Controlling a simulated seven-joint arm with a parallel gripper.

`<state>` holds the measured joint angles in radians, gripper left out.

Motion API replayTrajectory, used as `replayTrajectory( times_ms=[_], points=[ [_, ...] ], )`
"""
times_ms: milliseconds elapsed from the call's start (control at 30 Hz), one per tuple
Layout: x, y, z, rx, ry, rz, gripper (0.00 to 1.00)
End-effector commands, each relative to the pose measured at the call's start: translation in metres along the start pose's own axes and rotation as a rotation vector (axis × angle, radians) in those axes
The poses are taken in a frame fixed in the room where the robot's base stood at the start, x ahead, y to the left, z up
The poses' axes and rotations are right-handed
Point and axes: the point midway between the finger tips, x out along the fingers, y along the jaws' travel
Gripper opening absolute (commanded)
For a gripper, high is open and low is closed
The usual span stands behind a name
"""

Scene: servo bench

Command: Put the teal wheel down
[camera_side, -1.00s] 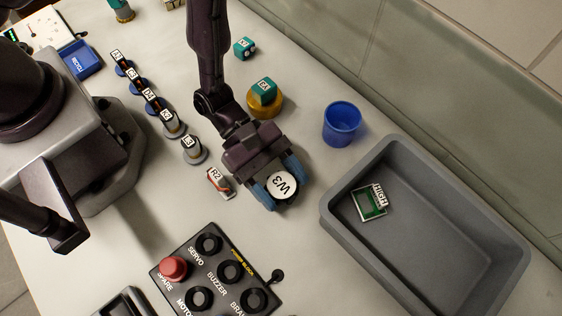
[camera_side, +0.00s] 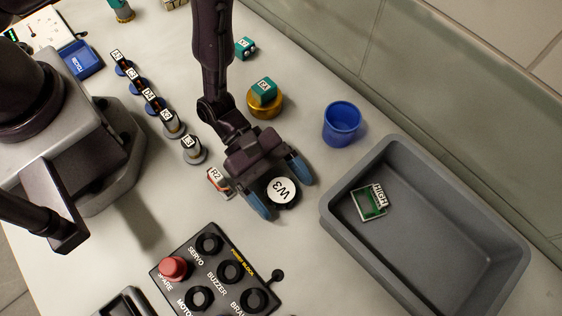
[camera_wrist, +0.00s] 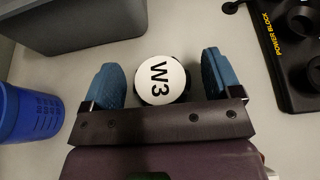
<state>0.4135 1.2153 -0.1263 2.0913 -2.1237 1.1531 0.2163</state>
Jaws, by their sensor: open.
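A wheel (camera_side: 282,191) with a white face marked W3 and a dark rim lies face up on the bench; no teal shows on it. It also shows in the wrist view (camera_wrist: 161,80). My gripper (camera_side: 283,190) is open around the wheel, with one blue finger on each side. In the wrist view, gaps show between the wheel and both fingers of my gripper (camera_wrist: 160,75). The wheel's underside is hidden.
A grey bin (camera_side: 345,226) holding a green board (camera_side: 369,203) stands to the right. The part R2 (camera_side: 216,180) is close to my gripper's left side. A black power block (camera_side: 215,272) is in front.

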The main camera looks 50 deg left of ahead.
Motion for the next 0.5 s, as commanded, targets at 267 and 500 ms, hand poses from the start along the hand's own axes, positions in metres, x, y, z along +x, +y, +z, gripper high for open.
replayTrajectory(
  times_ms=[267,500],
  points=[
    [-0.047,0.002,0.001,-0.003,0.001,0.006,0.84],
    [-0.096,0.001,0.001,-0.001,0.0,0.006,0.84]
  ],
)
